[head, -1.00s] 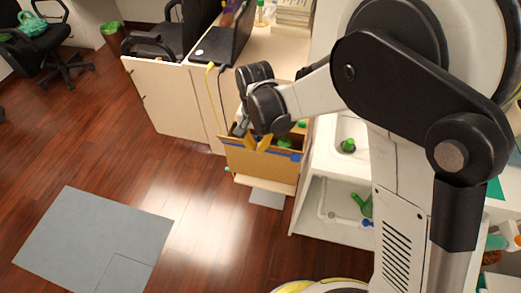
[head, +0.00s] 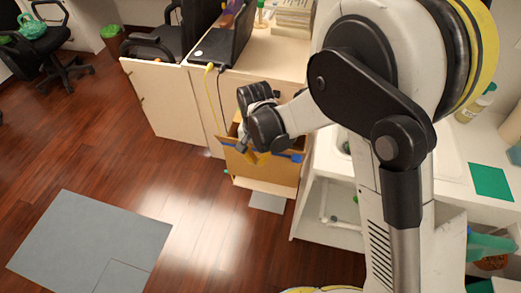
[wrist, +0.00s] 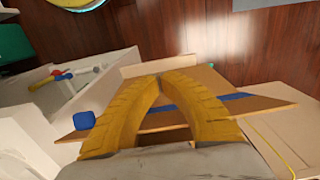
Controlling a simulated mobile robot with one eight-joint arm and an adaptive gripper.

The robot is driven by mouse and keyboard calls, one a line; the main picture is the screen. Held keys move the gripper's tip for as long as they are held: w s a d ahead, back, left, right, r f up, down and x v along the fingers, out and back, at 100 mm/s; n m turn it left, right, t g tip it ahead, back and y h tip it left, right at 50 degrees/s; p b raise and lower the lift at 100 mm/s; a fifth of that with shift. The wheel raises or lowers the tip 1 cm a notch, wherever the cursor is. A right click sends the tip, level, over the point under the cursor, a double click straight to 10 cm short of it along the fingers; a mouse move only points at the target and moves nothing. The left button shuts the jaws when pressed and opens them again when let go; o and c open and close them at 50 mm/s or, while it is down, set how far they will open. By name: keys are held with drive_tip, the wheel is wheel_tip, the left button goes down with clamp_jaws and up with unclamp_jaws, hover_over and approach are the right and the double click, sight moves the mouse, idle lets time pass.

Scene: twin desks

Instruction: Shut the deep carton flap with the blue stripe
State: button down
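The brown carton (head: 262,172) stands on the floor by the desk end, its top partly hidden behind my gripper (head: 254,153). Blue shows on both sides of the gripper along the carton's upper edge. In the wrist view, the flap with the blue stripe (wrist: 237,97) lies across the middle, behind my yellow fingers. A blue piece (wrist: 84,120) shows at its left end. My gripper (wrist: 160,79) has its fingertips together, with nothing seen between them. The tips overlap the flap in the picture; I cannot tell whether they touch it.
A desk (head: 283,48) with a laptop stands behind the carton. A white counter unit (head: 318,200) with an open shelf is close on the right. A yellow cable (head: 208,85) hangs by the desk. Wooden floor and a grey mat (head: 92,240) lie at the left.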

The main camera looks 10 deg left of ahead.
drive_tip(key=shift+w+r, duration=0.25)
drive_tip(key=shift+r, duration=0.1)
idle(0.3)
drive_tip(key=shift+w+r+p, duration=0.45)
drive_tip(key=shift+w+r, duration=0.05)
drive_tip(key=shift+r, duration=0.05)
drive_tip(key=shift+w+r, duration=0.45)
drive_tip(key=shift+w, duration=0.15)
